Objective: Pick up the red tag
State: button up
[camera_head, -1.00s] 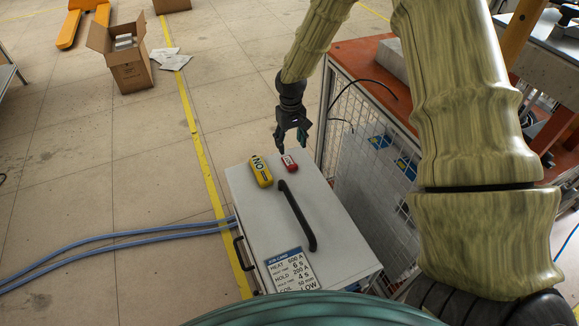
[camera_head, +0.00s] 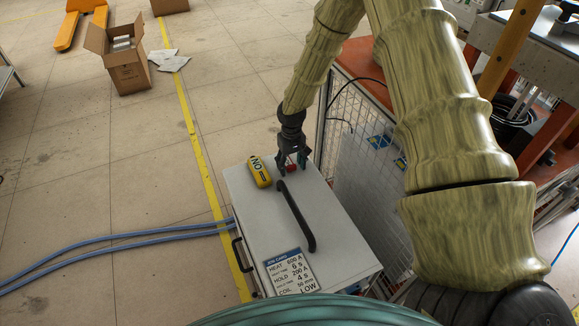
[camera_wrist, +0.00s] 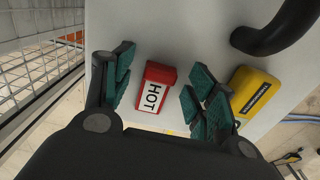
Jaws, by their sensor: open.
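The red tag (camera_wrist: 155,88) lies on the top of the white heater cabinet (camera_head: 262,222), its white label reading HOT in the wrist view. My gripper (camera_wrist: 157,92) is open, with a finger on each side of the tag and a gap to each. In the head view my gripper (camera_head: 292,168) is down at the far end of the cabinet top, and its fingers partly hide the red tag (camera_head: 291,169). A yellow tag (camera_head: 259,171) lies just left of it; it also shows in the wrist view (camera_wrist: 254,93), close to the right finger.
A black handle (camera_head: 297,217) runs along the cabinet top, near the tags. A wire mesh fence (camera_head: 350,165) stands close on the right. Blue hoses (camera_head: 120,237) cross the floor at left. A label card (camera_head: 291,272) lies at the near end.

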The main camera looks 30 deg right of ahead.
jog(key=c, duration=0.9)
jog(key=shift+c, duration=0.2)
